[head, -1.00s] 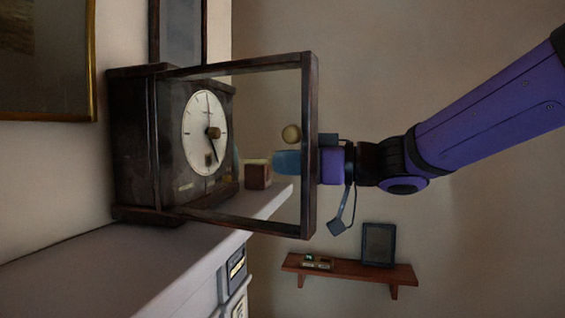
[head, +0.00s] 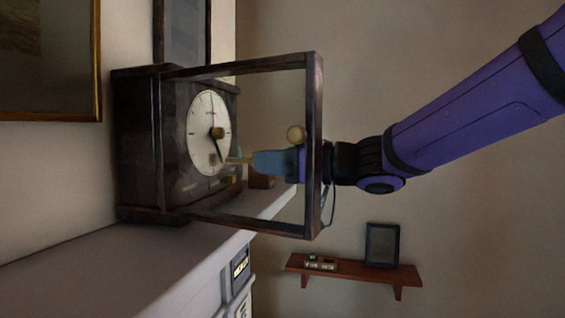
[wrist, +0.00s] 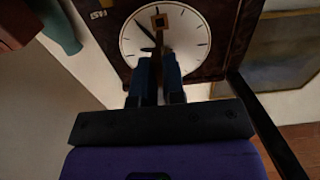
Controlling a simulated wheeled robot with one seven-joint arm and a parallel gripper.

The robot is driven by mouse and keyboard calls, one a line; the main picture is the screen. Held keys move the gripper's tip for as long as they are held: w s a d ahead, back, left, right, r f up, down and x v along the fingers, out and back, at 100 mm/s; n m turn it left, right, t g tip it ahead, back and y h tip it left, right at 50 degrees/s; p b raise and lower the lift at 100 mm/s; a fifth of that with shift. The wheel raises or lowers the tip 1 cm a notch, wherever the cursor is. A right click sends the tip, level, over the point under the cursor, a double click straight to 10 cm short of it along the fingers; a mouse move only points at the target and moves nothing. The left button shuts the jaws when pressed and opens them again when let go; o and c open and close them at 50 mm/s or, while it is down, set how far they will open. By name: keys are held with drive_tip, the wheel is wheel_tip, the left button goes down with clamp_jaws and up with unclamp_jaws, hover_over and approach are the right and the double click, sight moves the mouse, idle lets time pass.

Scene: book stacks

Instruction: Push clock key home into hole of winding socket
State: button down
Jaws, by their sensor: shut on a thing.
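The dark wooden clock (head: 137,150) stands on the mantel with its round white dial (head: 204,112) facing right; the dial also shows in the wrist view (wrist: 190,35). My gripper (head: 262,163) has blue fingers shut on the brass clock key (head: 238,160), which points left at the lower dial. The fingers also show in the wrist view (wrist: 158,75), below the dial's centre; the key is mostly hidden there. I cannot make out the winding socket clearly, or whether the key's tip touches it or is in its hole.
A small brown box (head: 262,181) sits on the mantel (head: 120,262) behind. A red wall shelf (head: 350,270) is lower right.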

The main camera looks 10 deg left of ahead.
drive_tip(key=shift+w+a, duration=0.1)
drive_tip(key=shift+a, duration=0.7)
drive_tip(key=shift+w+a, duration=0.1)
drive_tip(key=shift+a, duration=1.75)
idle(1.1)
drive_tip(key=c, duration=1.1)
unclamp_jaws()
drive_tip(key=d, duration=1)
drive_tip(key=shift+s+d, duration=0.4)
